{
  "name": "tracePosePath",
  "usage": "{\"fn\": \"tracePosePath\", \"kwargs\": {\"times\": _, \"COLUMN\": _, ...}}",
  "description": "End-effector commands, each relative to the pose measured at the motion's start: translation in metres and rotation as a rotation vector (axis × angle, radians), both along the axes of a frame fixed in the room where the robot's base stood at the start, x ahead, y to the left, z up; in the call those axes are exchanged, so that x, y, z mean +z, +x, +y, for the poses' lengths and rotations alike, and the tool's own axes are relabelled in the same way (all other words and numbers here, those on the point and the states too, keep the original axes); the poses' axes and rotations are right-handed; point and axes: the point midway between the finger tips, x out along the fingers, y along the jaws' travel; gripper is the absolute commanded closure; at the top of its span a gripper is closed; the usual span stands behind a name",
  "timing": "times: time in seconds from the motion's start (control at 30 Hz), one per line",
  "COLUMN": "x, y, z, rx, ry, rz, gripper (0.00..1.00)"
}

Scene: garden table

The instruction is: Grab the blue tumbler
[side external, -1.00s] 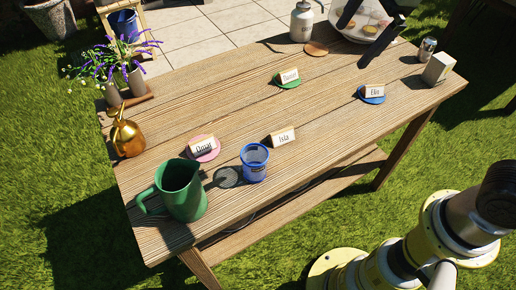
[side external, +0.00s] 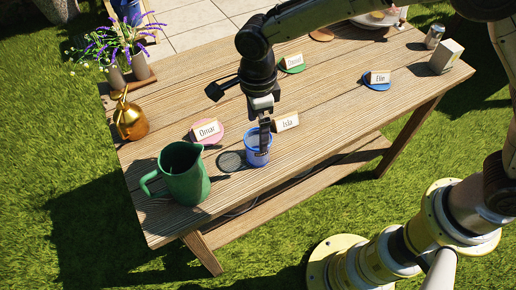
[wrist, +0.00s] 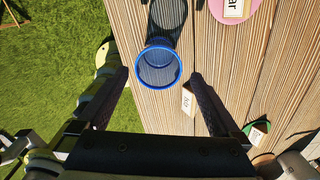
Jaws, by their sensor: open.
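The fingers of my gripper (wrist: 159,78) are spread wide, one on each side, with a gap to the tumbler. Nothing is held.
The "Omar" card (side external: 206,130) lies on a pink coaster. A copper watering can (side external: 130,121) is at far left.

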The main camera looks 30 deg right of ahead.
Motion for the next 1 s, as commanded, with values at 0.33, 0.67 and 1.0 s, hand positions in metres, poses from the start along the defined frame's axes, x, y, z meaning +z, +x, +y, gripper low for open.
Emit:
{"fn": "tracePosePath", "kwargs": {"times": 0.33, "x": -0.032, "y": -0.001, "z": 0.000, "rx": -0.001, "ry": -0.001, "rz": 0.001, "gripper": 0.00}}
{"fn": "tracePosePath", "kwargs": {"times": 0.67, "x": -0.074, "y": -0.003, "z": 0.000, "rx": 0.000, "ry": -0.001, "rz": 0.001, "gripper": 0.00}}
{"fn": "tracePosePath", "kwargs": {"times": 1.0, "x": -0.077, "y": -0.002, "z": 0.000, "rx": 0.000, "ry": 0.001, "rz": 0.000, "gripper": 0.07}}
